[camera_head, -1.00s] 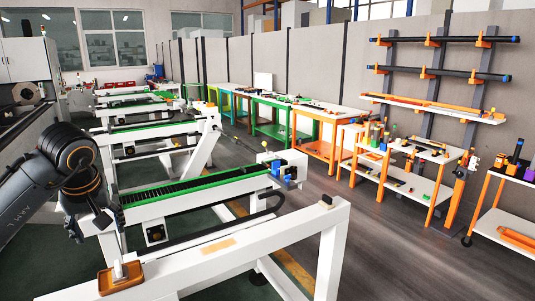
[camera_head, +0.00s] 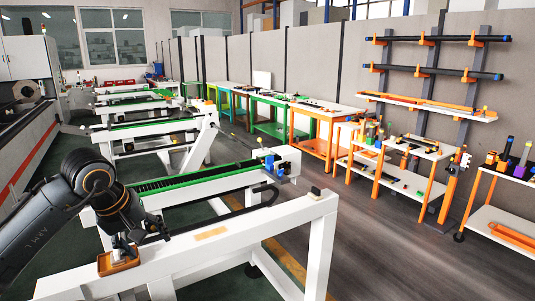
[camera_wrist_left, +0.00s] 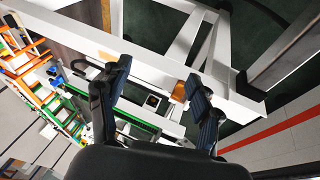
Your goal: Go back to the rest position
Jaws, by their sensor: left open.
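My left gripper (camera_head: 122,247) hangs at the end of the dark arm at the lower left of the head view, at the small orange-brown tray (camera_head: 112,266) on the white rack's end. In the left wrist view its two dark fingers (camera_wrist_left: 160,92) are spread apart with nothing between them. An orange-brown patch (camera_wrist_left: 179,92) shows beyond the right finger. The head view does not show clearly whether the gripper touches the tray. My right gripper is in neither view.
The white loading rack (camera_head: 285,219) with its green-edged rail fills the foreground. Blue blocks (camera_head: 270,163) sit at the rail's far end. Workbenches (camera_head: 310,108) and an orange-legged shelf cart (camera_head: 405,145) stand along the wall at right. The floor between (camera_head: 390,245) is clear.

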